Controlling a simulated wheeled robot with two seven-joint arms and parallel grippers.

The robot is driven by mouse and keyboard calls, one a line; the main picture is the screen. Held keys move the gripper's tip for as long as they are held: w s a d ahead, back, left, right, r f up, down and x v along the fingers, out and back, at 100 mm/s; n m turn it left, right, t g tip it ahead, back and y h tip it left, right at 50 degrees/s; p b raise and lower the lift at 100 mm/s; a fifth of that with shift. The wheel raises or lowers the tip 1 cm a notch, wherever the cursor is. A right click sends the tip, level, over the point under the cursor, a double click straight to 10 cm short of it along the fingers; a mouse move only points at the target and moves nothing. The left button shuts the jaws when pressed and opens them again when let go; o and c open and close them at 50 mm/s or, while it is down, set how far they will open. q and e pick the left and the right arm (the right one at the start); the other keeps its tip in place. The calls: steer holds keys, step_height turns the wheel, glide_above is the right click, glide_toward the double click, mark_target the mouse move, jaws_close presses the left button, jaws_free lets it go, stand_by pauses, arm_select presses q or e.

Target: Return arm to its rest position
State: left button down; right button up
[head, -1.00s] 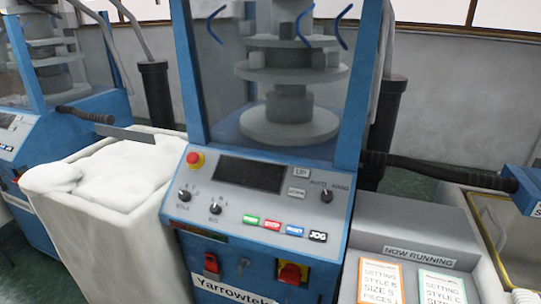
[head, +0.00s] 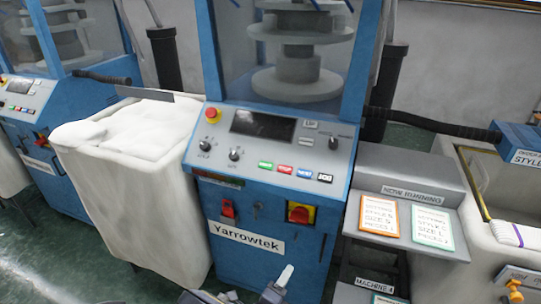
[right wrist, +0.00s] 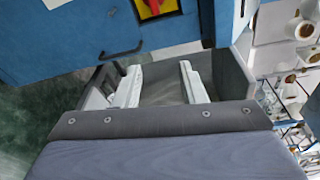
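My right gripper (head: 256,287) shows at the bottom edge of the head view, in front of the blue Yarrowtek machine (head: 262,226). One pale fingertip stands up there, and the rest is mostly cut off by the frame edge. In the right wrist view the two pale fingers of the right gripper (right wrist: 160,84) stand well apart with nothing between them. The machine's blue front (right wrist: 75,30) and its red and yellow switch (right wrist: 155,6) are beyond the fingers. I cannot make out my left gripper in either view.
A white bin (head: 135,205) of pale fabric stands left of the machine. A grey stand with two cards (head: 377,217) (head: 432,228) is at the right, beside a pale bin (head: 500,256). Green floor (head: 60,265) is open at lower left. Cones (right wrist: 305,30) show in the wrist view.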

steer(key=s+d+r+m+g+y, duration=0.1)
steer(key=s+d+r+m+g, duration=0.2)
steer(key=d+m+g, duration=0.35)
steer(key=s+d+r+m+g+p, duration=0.1)
steer(key=s+d+r+m+g, duration=0.25)
steer(key=m, duration=0.65)
steer(key=s+d+r+m+g+y, duration=0.1)
steer(key=s+d+r+m+g, duration=0.25)
steer(key=d+m, duration=0.35)
steer(key=s+r+m+t+y+p, duration=0.1)
steer(key=s+r+m+y, duration=0.4)
steer(key=m, duration=0.7)
steer(key=s+r+m+t+y+p, duration=0.1)
steer(key=s+r+m+t+y, duration=0.2)
steer(key=m, duration=0.9)
steer(key=s+r+y, duration=0.2)
steer(key=s+r, duration=0.1)
steer(key=r, duration=0.1)
steer(key=shift+s+r, duration=0.15)
steer(key=shift+r, duration=0.25)
